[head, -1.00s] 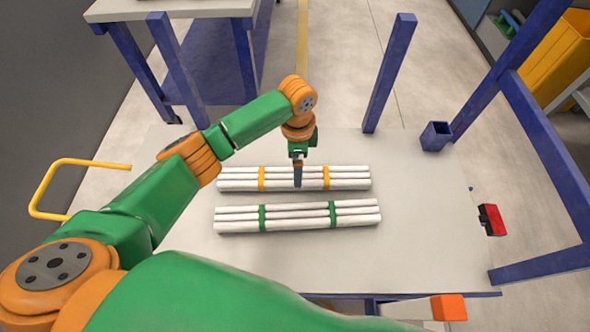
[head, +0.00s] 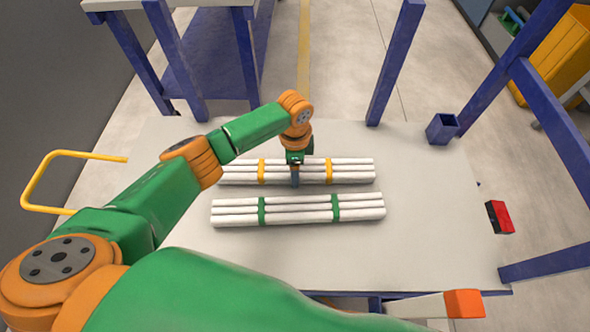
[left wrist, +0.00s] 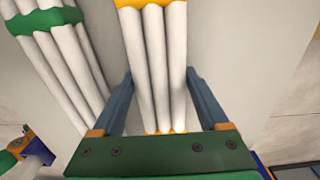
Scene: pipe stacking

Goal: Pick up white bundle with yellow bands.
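The white bundle with yellow bands (head: 345,172) lies across the table in the head view, behind a similar bundle. In the left wrist view this bundle (left wrist: 156,60) runs between my finger pads, a yellow band near the top and another at the palm. My left gripper (head: 295,180) is at the middle of the bundle, between the two bands. Its fingers (left wrist: 160,78) stand apart, one on each side, with visible gaps to the pipes. My right gripper is not in view.
A white bundle with green bands (head: 298,211) lies parallel in front; it also shows in the left wrist view (left wrist: 68,55). The pale table (head: 430,220) is clear at the right. Blue posts (head: 396,65), a blue square holder (head: 441,129) and a red box (head: 499,217) are around it.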

